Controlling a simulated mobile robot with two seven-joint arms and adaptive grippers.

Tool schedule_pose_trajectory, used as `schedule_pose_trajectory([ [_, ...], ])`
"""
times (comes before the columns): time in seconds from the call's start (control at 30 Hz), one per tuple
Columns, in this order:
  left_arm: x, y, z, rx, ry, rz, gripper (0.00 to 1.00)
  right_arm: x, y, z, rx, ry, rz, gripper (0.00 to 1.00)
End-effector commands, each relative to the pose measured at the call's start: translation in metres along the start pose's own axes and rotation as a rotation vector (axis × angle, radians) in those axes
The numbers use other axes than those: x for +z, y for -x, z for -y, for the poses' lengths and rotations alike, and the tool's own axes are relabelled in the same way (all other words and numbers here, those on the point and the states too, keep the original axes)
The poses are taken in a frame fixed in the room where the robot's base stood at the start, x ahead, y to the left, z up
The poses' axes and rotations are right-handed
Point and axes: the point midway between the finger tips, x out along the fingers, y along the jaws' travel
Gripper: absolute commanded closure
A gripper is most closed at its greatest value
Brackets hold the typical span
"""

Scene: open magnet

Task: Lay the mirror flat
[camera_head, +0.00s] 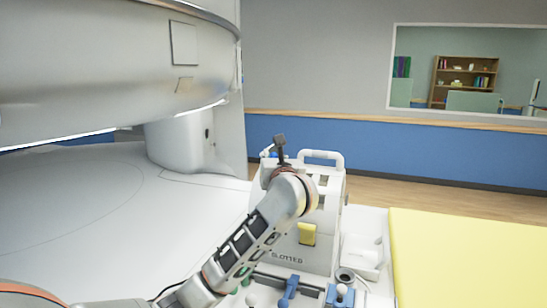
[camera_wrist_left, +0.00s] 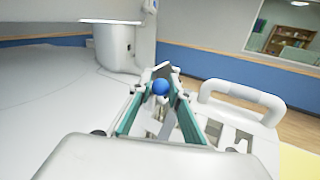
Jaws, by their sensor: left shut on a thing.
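My left gripper (camera_wrist_left: 162,92) is shut on a slim thing with a round blue end (camera_wrist_left: 160,87). In the left wrist view the blue end sits between the green-sided fingers, near their tips. I cannot tell for sure that this is the mirror, and no reflecting face shows. Its lower part is mostly hidden. The box also shows below the fingers in the left wrist view (camera_wrist_left: 262,145). I cannot tell whether the held thing touches the box. My right gripper is not in view.
The box has a raised handle (camera_head: 322,156) and a yellow patch (camera_head: 307,234). Blue-handled tools (camera_head: 289,290) lie in front of it. A white tray (camera_head: 365,255) is beside it, then a yellow pad (camera_head: 470,255). The big scanner housing (camera_head: 100,70) overhangs the white bed (camera_head: 80,200).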

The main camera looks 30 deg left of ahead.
Motion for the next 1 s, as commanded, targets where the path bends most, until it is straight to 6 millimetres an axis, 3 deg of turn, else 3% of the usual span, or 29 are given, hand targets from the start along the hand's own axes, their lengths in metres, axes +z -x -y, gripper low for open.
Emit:
schedule_pose_trajectory([
  [0.27, 0.002, -0.001, -0.002, -0.008, 0.088, -0.049, 1.0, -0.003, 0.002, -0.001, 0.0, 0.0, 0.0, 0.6],
  [1.0, 0.008, -0.011, -0.022, -0.038, 0.592, -0.314, 1.0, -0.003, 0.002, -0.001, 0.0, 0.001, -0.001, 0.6],
])
